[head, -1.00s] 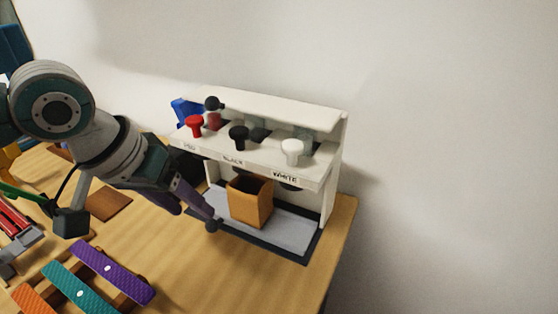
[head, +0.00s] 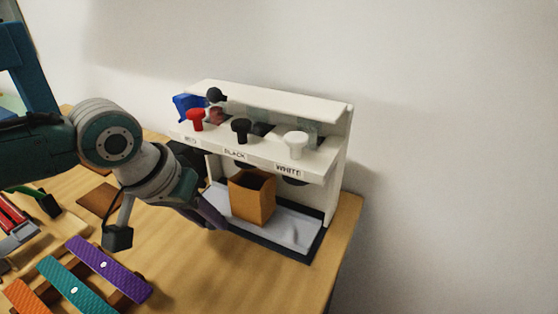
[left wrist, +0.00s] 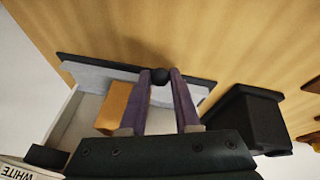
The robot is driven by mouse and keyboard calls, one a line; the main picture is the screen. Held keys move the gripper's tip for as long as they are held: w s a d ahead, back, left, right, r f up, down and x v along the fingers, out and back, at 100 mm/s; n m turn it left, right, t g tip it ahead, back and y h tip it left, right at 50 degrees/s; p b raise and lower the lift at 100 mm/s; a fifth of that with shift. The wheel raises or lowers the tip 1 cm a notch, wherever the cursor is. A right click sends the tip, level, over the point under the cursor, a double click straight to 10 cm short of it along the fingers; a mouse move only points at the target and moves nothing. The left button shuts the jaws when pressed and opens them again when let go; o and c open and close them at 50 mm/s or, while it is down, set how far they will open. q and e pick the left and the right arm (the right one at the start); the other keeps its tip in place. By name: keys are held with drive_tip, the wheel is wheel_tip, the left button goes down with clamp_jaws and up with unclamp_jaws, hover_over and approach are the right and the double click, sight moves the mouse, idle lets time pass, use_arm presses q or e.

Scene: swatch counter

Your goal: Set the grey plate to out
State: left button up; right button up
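The grey plate (head: 295,230) lies in a dark frame at the foot of the white dispenser stand (head: 335,180). An open-topped orange-brown box (head: 252,198) stands on it; both also show in the left wrist view, the plate (left wrist: 92,72) and the box (left wrist: 113,108). A small black knob (left wrist: 160,77) sits at the plate's front edge. My left gripper (left wrist: 160,72) has its purple fingers on either side of the knob, seemingly touching it. In the head view my left gripper (head: 222,226) hides the knob. My right gripper is out of view.
Purple (head: 108,268), teal (head: 78,284) and orange (head: 24,297) swatches lie at the lower left. The tabletop (head: 225,280) before the plate is clear.

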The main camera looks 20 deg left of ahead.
use_arm(q)
clamp_jaws()
idle(0.9)
